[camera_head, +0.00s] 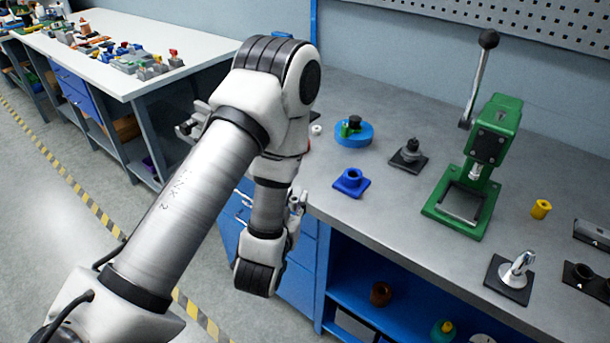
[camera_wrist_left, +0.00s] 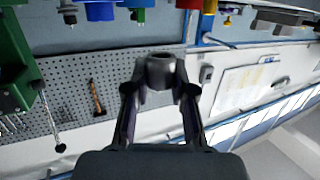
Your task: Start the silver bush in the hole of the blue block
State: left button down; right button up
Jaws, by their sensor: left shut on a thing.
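The blue block (camera_head: 350,182), a square base with a raised round collar and an open hole, sits on the grey workbench near its front left edge. My left gripper (camera_head: 297,200) is partly hidden behind my wrist in the head view, near the bench's front left corner. In the left wrist view, my left gripper (camera_wrist_left: 160,80) is shut on the silver bush (camera_wrist_left: 160,68), a short grey ring held between the fingertips. The bush is apart from the block. My right gripper is out of view.
A green lever press (camera_head: 470,180) stands right of the block. A blue round stand (camera_head: 354,134) and a dark block with a silver knob (camera_head: 408,155) are behind it. A yellow bush (camera_head: 541,209) lies further right. Bare bench lies between the block and press.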

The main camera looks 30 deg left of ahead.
pick_arm(q)
jog(key=x, duration=0.3)
jog(key=a+p+x, duration=0.1)
jog(key=x, duration=0.2)
jog(key=r+p+x, duration=0.1)
jog(key=x, duration=0.2)
jog(key=shift+s+a, duration=0.2)
jog(key=p, duration=0.1)
send_over(304, 177)
jog(key=shift+s+d+f, duration=0.15)
jog(key=shift+s+f, duration=0.1)
jog(key=shift+f, duration=0.3)
jog(key=shift+w+f+p, duration=0.2)
jog(key=shift+f+p, duration=0.65)
jog(key=shift+f, duration=0.75)
jog(key=shift+f+b, duration=0.3)
jog(key=shift+f, duration=0.05)
jog(key=c, duration=1)
grip_release()
